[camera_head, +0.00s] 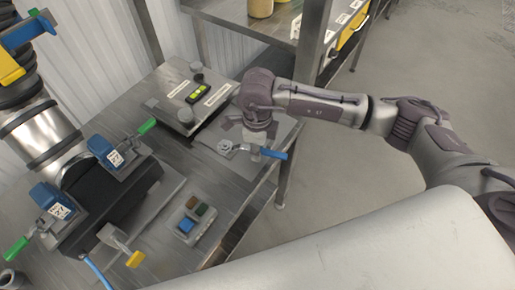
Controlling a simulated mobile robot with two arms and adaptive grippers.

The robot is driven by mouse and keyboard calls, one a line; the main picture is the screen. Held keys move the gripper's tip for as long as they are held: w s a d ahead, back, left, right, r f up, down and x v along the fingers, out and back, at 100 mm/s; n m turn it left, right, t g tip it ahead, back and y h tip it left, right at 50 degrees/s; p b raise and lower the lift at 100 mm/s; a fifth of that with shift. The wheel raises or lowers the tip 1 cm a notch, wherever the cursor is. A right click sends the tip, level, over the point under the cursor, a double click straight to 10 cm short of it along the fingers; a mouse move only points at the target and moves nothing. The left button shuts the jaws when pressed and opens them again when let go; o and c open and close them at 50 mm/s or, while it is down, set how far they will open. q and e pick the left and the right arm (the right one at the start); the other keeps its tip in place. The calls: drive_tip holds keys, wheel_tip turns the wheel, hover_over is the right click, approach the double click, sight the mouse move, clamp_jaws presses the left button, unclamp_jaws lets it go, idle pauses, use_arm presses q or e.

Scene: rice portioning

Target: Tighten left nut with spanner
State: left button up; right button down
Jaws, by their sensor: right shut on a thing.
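My right gripper (258,136) reaches in from the right, pointing down over a grey plate on the metal bench. It is shut on a spanner with a blue handle (273,154). The handle sticks out to the right of the fingers, near the bench's right edge. A small silver round or hexagonal part, apparently a nut (225,146), sits on the plate just left of the gripper. The spanner's head is close to it, but I cannot tell whether it is fitted around it. My left gripper is out of view.
A panel with a green display (197,90) and round knobs stands behind the gripper. Left are a dark pipe assembly (105,205) with blue boxes and green-handled valves. A shelf post (311,40) rises behind.

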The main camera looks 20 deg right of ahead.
idle(0.5)
drive_tip(key=shift+s+a+m, duration=0.5)
drive_tip(key=shift+s+m, duration=0.05)
drive_tip(key=shift+m, duration=0.35)
drive_tip(key=shift+s+a+m, duration=0.45)
drive_tip(key=shift+m, duration=0.35)
drive_tip(key=shift+a, duration=0.1)
